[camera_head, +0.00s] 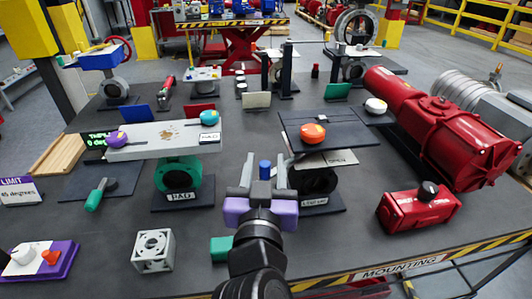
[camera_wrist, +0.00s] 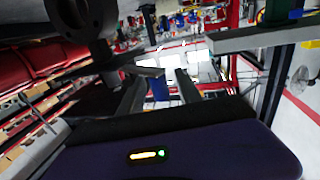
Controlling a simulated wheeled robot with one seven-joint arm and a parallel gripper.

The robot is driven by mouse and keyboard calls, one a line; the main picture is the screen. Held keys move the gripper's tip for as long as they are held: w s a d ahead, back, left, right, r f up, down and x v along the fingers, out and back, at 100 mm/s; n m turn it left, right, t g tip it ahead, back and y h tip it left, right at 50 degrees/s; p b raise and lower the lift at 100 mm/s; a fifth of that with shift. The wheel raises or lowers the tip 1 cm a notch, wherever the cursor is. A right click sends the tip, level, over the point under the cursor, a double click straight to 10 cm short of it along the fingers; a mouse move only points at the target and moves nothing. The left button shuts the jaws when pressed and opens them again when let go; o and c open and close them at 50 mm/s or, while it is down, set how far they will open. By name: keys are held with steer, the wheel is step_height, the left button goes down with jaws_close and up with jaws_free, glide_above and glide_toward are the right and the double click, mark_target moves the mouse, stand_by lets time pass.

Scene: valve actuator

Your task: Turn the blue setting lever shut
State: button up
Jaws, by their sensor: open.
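A small blue upright piece (camera_head: 265,170), which looks like the end of the blue setting lever, shows between the two fingers of my gripper (camera_head: 263,178) in the head view. The wrist view also shows a blue piece (camera_wrist: 160,88) between the fingertips (camera_wrist: 162,78). The fingers stand apart on either side of it; I cannot tell whether either touches it. The lever's lower part and pivot are hidden by my gripper. A dark valve body (camera_head: 318,183) under a plate stands just right of my gripper. A green valve body (camera_head: 178,176) stands to the left.
A dark top plate (camera_head: 345,125) with an orange knob (camera_head: 312,133) overhangs behind right. A grey box (camera_head: 150,138) with purple and teal knobs is at left. A red actuator (camera_head: 440,120) and red box (camera_head: 418,207) stand right. A grey cube (camera_head: 153,250) lies front left.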

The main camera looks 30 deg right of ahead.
steer(key=shift+x, duration=1.15)
jaws_close()
stand_by(0.6)
